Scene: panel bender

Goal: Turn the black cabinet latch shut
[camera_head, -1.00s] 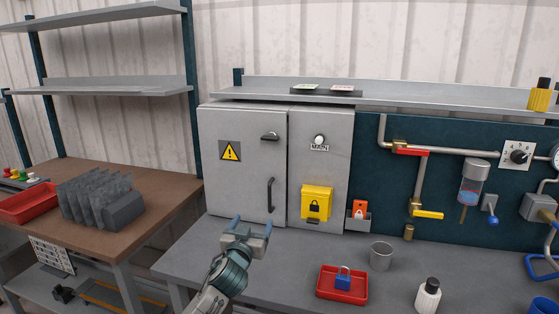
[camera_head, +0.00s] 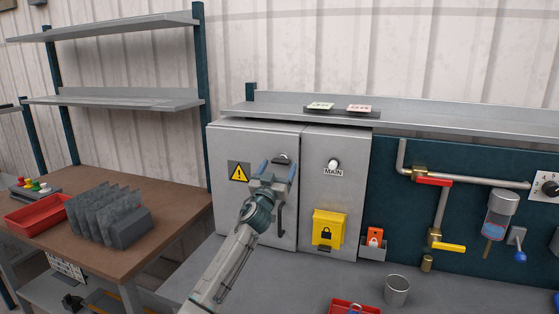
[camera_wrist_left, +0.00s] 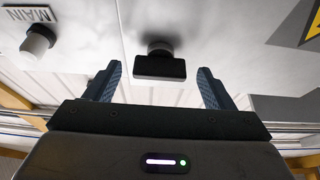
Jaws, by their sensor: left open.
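The black latch (camera_head: 281,158) is on the left door of the grey cabinet (camera_head: 222,205), near its top right. Its handle lies about level, and its lower part is hidden behind my gripper. My left gripper (camera_head: 277,171) is open and empty in front of the door, just below the latch in the head view. In the left wrist view the latch (camera_wrist_left: 160,64) shows ahead, between the two blue fingers and apart from them. My right gripper is in neither view.
A black door handle (camera_head: 282,218) hangs below, partly behind my gripper. A white knob (camera_head: 333,164) labelled MAIN and a yellow lock box (camera_head: 328,229) are on the right panel. A shelf (camera_head: 420,125) runs above the cabinet.

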